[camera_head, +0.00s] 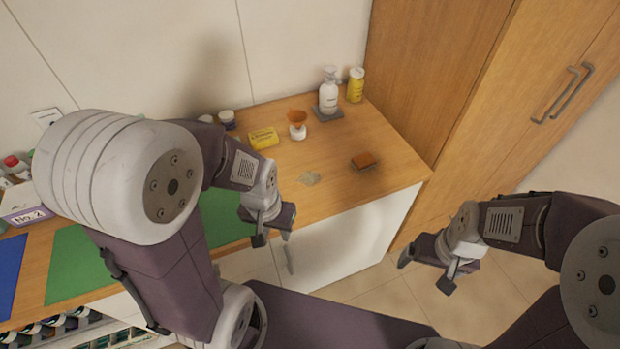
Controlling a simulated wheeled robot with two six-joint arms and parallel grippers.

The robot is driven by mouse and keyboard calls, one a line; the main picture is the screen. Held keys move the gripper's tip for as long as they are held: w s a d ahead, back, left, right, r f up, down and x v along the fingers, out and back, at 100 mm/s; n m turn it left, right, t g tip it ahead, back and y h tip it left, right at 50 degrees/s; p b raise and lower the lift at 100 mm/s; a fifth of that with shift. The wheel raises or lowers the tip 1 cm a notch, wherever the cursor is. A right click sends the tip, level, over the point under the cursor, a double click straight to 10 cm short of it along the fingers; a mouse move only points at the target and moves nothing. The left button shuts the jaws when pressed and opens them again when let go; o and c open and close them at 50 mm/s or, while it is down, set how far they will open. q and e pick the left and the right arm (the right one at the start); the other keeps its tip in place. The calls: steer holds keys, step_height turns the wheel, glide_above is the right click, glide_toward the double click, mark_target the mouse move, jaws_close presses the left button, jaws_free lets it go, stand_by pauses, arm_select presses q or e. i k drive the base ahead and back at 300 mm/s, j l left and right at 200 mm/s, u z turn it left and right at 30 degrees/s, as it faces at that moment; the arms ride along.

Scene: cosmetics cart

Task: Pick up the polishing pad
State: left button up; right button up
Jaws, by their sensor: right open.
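An orange-brown block (364,160) lies flat near the right end of the wooden counter. It looks like the polishing pad, though it is small here. A thin greyish patch (309,179) lies to its left; I cannot tell what it is. My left gripper (273,238) is in front of the counter's front edge, left of the block, with its fingers apart and nothing between them. My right gripper (425,273) is open and empty, in front of the counter's right end and apart from the block.
At the back of the counter (340,190) stand a white pump bottle (328,95), a yellow bottle (355,85), an orange-topped white item (297,130) and a yellow box (263,138). A wooden cabinet (440,70) bounds the right. Green mats (75,260) lie left.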

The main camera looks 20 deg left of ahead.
mark_target(362, 161)
steer(key=i+l, duration=0.35)
steer(key=i+l+u, duration=0.15)
steer(key=i+l, duration=0.15)
steer(key=l, duration=0.25)
steer(key=i+l, duration=0.35)
steer(key=l, duration=0.15)
steer(key=u, duration=0.05)
